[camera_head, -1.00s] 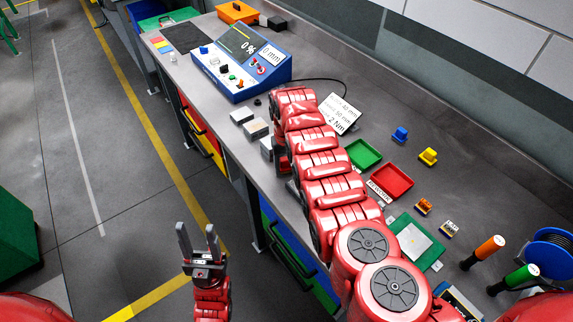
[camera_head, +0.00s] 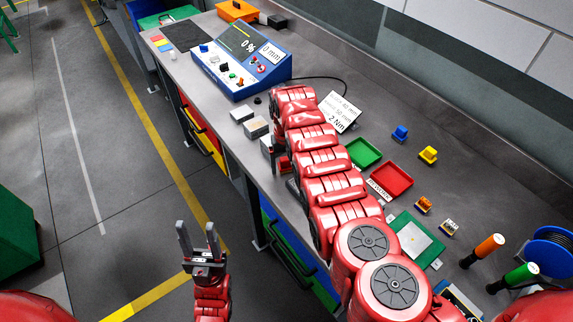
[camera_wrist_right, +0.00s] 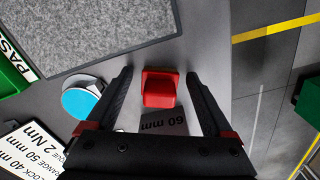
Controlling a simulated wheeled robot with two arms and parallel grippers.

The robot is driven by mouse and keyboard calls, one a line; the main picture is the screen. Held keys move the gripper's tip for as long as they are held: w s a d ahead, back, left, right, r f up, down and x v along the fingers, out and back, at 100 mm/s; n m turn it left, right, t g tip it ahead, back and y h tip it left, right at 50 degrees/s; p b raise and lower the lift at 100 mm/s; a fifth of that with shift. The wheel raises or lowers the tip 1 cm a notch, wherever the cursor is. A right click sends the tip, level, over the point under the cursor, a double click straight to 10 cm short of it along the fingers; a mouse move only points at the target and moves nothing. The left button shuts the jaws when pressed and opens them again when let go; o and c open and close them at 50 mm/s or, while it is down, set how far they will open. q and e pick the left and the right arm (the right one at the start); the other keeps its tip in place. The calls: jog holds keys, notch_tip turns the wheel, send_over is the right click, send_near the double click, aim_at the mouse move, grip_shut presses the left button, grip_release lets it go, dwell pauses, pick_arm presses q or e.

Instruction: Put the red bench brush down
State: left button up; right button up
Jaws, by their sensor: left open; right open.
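The red bench brush (camera_wrist_right: 159,88) shows in the right wrist view as a small red shape on the grey bench top, beside a dark "60 mm" label (camera_wrist_right: 163,121). My right gripper (camera_wrist_right: 158,85) is open, with one finger on each side of the red shape and a visible gap to both. My left gripper (camera_head: 198,240) is open and empty, in front of the bench over the floor.
Grey blocks (camera_head: 256,128) lie near the front edge. A blue control box (camera_head: 243,67) stands further back. A green tray (camera_head: 363,153) and a red tray (camera_head: 391,181) lie right of my arm. A blue disc (camera_wrist_right: 84,101) and a grey mat (camera_wrist_right: 95,35) show in the wrist view.

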aim_at(286, 161)
notch_tip(286, 161, up, 10)
jog(key=b, duration=0.3)
jog(key=shift+r, duration=0.9)
